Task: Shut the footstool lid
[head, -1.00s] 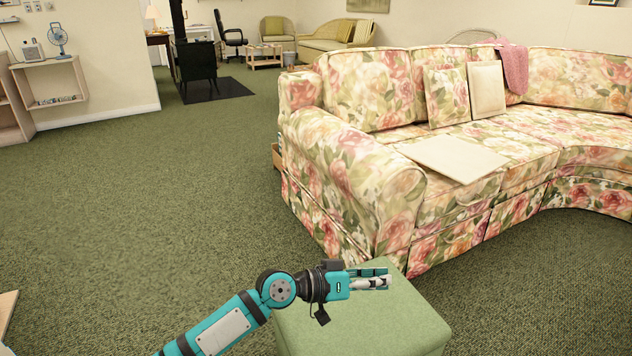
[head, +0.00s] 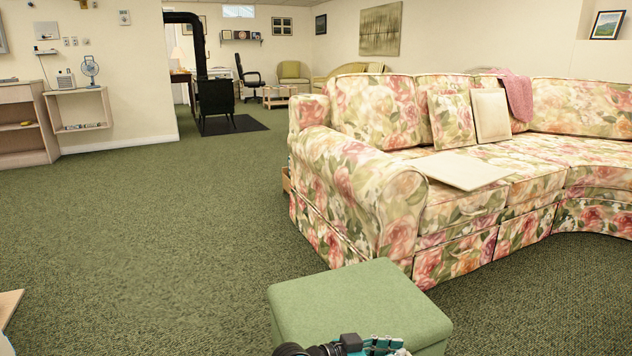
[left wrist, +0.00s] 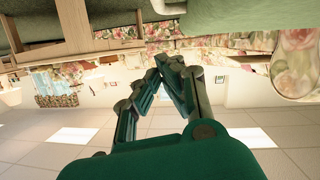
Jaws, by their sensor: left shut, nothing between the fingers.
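The footstool (head: 350,300) is a pale green upholstered box at the bottom centre of the head view, just in front of the sofa. Its lid lies flat on top, and I see no gap under it from here. Its front is cut off by the frame edge and partly covered by my left gripper (head: 385,345). That gripper is at the near side of the footstool, low in the picture; contact cannot be told. In the left wrist view the left gripper's fingers (left wrist: 170,62) are together with nothing between them. My right gripper is not in view.
The floral sofa (head: 370,190) stands right behind the footstool, with a flat cream panel (head: 458,170) on its seat. Open green carpet (head: 150,240) lies to the left. A wooden edge (head: 8,305) shows at the far left.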

